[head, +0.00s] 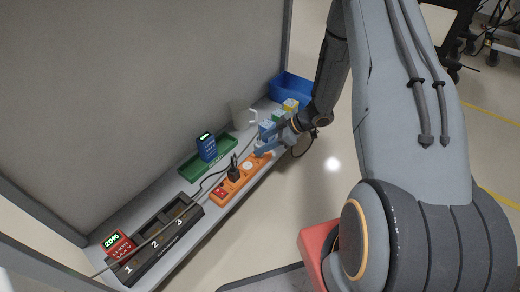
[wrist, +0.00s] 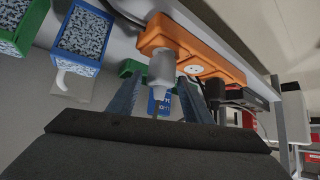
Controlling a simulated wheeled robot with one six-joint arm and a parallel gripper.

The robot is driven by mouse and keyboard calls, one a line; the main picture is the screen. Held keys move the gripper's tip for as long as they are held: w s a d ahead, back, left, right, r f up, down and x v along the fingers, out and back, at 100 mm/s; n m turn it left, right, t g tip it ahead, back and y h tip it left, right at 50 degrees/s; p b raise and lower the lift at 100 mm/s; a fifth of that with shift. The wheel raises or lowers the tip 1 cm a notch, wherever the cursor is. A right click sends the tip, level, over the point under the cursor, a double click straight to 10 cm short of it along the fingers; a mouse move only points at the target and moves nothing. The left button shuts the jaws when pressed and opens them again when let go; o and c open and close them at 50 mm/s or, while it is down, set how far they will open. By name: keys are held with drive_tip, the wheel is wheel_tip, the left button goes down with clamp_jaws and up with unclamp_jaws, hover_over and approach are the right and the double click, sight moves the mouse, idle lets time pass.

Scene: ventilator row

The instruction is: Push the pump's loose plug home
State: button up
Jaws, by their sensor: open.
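In the wrist view a pale grey plug (wrist: 162,72) with a thin cord stands at the near end of the orange power strip (wrist: 228,70). My gripper (wrist: 160,88) is open, with one finger on each side of this plug. I cannot tell whether the fingers touch it or how deep it sits. In the head view the strip (head: 221,196) lies along the shelf's front edge, and my gripper (head: 270,146) is over its far end, hiding the plug. A black plug (head: 234,174) stands farther along the strip, beyond a bare white socket (wrist: 195,70).
A green tray (head: 190,174) with a blue device (head: 207,147) lies behind the strip. A dark numbered charger (head: 150,250) and a red device (head: 118,245) are at near left. A mug (head: 240,114), small coloured boxes (head: 290,105) and a blue bin (head: 292,87) stand at the far end.

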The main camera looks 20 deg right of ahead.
drive_tip(key=shift+p, duration=0.4)
idle(0.5)
clamp_jaws()
drive_tip(key=shift+s+f, duration=0.15)
drive_tip(key=shift+f, duration=0.3)
idle(0.5)
drive_tip(key=shift+o, duration=1.8)
unclamp_jaws()
